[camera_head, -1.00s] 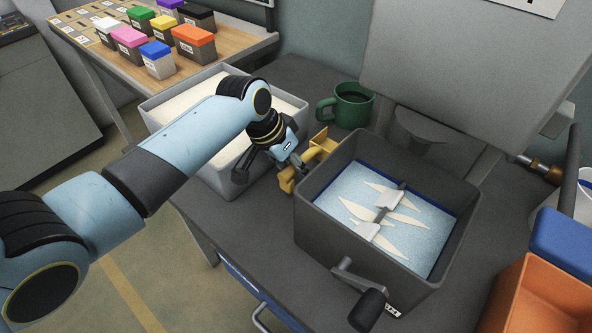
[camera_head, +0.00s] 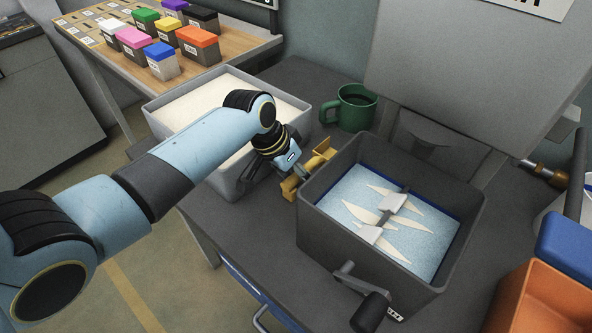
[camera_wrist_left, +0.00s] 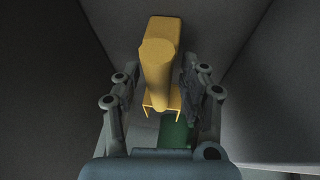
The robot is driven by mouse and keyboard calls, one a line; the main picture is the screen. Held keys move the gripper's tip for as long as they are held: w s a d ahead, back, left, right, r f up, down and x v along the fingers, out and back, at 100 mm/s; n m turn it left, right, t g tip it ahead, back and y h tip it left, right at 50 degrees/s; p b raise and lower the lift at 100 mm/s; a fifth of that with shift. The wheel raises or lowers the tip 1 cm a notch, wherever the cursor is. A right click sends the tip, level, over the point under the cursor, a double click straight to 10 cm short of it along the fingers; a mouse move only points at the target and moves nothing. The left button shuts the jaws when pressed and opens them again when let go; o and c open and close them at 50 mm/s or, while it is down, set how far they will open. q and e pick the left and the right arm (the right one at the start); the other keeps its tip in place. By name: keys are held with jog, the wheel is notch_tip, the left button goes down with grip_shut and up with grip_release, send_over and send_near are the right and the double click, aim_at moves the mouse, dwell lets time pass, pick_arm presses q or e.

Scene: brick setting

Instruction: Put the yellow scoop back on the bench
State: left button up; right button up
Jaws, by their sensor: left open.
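The yellow scoop (camera_head: 317,163) is low over the dark grey bench (camera_head: 264,267), in the gap between the pale bin and the dark mixing box. I cannot tell for sure whether it rests on the bench. My left gripper (camera_head: 291,172) is right at the scoop and hides part of it in the head view. In the left wrist view the scoop (camera_wrist_left: 158,65) stands between the fingers of my left gripper (camera_wrist_left: 160,80), which are apart. A gap shows on the left side; the right finger is close to the scoop. My right gripper is not in view.
A bin of white powder (camera_head: 152,117) is left of the scoop. The dark mixing box (camera_head: 345,245) with a crank is on the right. A green mug (camera_head: 352,112) stands behind. An orange bin (camera_head: 545,300) is front right. Lidded tubs stand on a wooden table (camera_head: 90,45).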

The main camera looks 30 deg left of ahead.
pick_arm(q)
jog(key=p+v, duration=0.1)
jog(key=v, duration=1.1)
jog(key=shift+r, duration=0.15)
